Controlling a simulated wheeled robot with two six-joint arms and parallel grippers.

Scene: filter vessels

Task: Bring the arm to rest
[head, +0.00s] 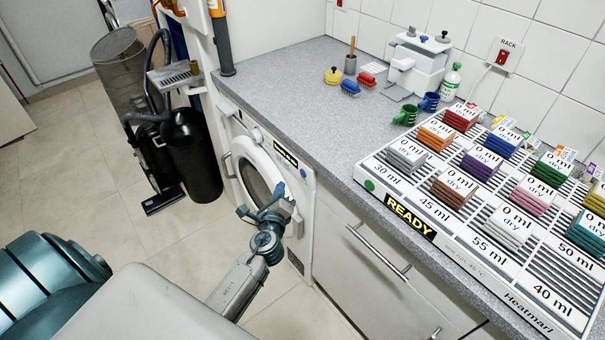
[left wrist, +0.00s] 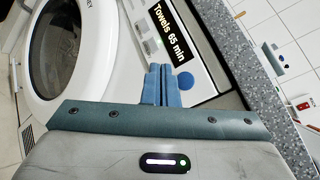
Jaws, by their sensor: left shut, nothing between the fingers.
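My left gripper (head: 276,194) is in front of the white washing machine (head: 306,232), near its round door, in the head view. In the left wrist view its two blue fingers (left wrist: 161,84) are together with nothing between them. Behind them are the machine's front, a label reading "Towels 65 min" (left wrist: 168,32) and a blue round button (left wrist: 186,81). I cannot tell exactly how far the fingers are from the machine. My right gripper is not in view.
A grey counter (head: 305,90) runs above the machine. On it stands a heat mat (head: 463,240) marked "READY" with several stacks of coloured cloths.

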